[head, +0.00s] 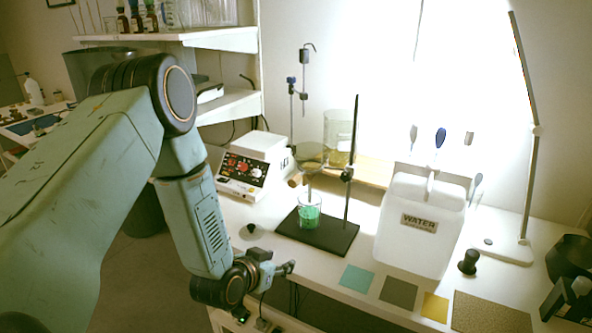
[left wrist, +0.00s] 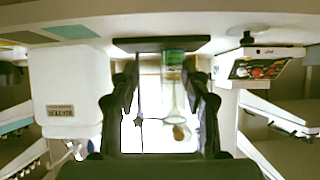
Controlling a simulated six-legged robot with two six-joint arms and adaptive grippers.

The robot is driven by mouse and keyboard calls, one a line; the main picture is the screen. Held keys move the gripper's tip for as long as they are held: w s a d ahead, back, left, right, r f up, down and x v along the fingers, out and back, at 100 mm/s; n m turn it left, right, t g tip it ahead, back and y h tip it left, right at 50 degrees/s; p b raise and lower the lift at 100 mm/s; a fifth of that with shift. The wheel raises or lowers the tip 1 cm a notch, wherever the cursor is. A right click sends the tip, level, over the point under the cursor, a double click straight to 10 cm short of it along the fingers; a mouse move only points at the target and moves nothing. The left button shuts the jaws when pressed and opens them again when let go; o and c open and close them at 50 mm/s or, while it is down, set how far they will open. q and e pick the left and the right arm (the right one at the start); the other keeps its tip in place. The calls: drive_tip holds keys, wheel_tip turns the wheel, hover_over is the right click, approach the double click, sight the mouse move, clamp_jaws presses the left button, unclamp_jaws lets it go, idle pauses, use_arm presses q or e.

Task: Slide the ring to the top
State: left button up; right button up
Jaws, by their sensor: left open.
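A dark stand has a flat base (head: 318,238) and an upright rod (head: 354,135), with a small black clamp (head: 347,174) partway up. A ring or funnel-like piece (head: 312,155) appears beside the rod; its exact outline is hard to tell. A beaker of green liquid (head: 309,214) stands on the base. My left gripper (head: 287,268) is low at the table's front edge, in front of the stand and apart from it. In the upside-down left wrist view its fingers (left wrist: 162,75) are spread and empty, with the rod (left wrist: 138,92) and clamp (left wrist: 138,120) beyond, between them.
A white WATER container (head: 420,220) stands right of the stand. A device with knobs (head: 243,172) is to its left, and a large glass beaker (head: 340,135) behind. Colored squares (head: 357,278) lie along the front, near a black stopper (head: 468,262).

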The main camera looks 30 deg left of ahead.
sight(292, 182)
use_arm(q)
drive_tip(key=w+a+r+m+t, duration=0.1)
drive_tip(key=w+r+t, duration=0.1)
drive_tip(key=r, duration=0.2)
drive_tip(key=w+a+r+m+t, duration=0.1)
drive_tip(key=w+r+m+t, duration=0.1)
drive_tip(key=w+r, duration=0.1)
drive_tip(key=w+a+r+m+t, duration=0.1)
drive_tip(key=w+r+t, duration=0.1)
drive_tip(key=r, duration=0.4)
drive_tip(key=shift+w, duration=0.65)
drive_tip(key=shift+w+r+m, duration=0.1)
drive_tip(key=shift+w+m, duration=0.05)
drive_tip(key=shift+m, duration=0.15)
drive_tip(key=shift+w+b, duration=0.4)
drive_tip(key=shift+w, duration=3.35)
drive_tip(key=shift+d, duration=0.1)
drive_tip(key=shift+c, duration=0.3)
clamp_jaws()
